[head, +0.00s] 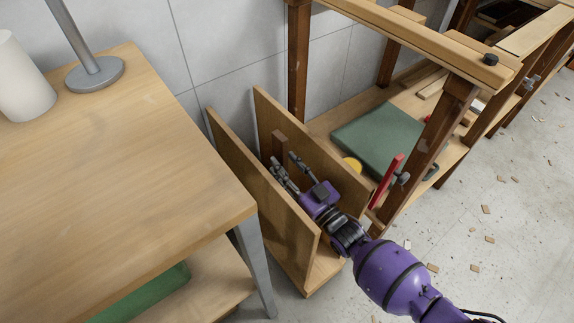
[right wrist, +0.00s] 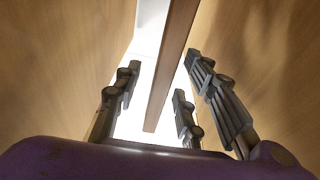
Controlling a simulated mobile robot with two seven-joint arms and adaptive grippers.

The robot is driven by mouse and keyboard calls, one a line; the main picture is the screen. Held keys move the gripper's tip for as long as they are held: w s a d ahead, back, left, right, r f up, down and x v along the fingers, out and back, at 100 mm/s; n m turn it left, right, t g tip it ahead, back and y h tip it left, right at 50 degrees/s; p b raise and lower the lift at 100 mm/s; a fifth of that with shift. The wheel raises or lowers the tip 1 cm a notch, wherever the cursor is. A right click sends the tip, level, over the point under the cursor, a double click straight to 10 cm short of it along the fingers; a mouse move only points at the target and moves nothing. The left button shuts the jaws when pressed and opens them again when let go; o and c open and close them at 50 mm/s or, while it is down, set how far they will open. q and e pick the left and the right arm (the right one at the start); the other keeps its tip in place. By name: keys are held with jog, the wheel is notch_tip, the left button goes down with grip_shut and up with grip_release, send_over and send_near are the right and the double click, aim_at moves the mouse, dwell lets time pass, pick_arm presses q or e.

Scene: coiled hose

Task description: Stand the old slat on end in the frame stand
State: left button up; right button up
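The frame stand (head: 232,185) has two tall plywood sides with a narrow gap between them, open at the top. A dark brown slat (head: 279,142) stands in this gap, its upper part showing in the head view. In the right wrist view the slat (right wrist: 172,65) runs lengthwise between the two plywood sides. My right gripper (head: 284,159) reaches into the gap. Its fingers are spread open to either side of the slat, with light showing between them and the wood. The slat's contact with the stand's floor is hidden. My left gripper is not in view.
A wooden table (head: 110,170) stands left, with a white cylinder (head: 22,80) and a grey metal post base (head: 95,74). To the right is a dark wooden rack (head: 440,130) holding a green slab (head: 378,140). A red bar (head: 387,180) is on its near post. Chips litter the floor.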

jog(key=shift+s+d+f, duration=0.1)
jog(key=v, duration=1.1)
jog(key=shift+s+d, duration=0.2)
jog(key=shift+s, duration=0.1)
dwell(0.4)
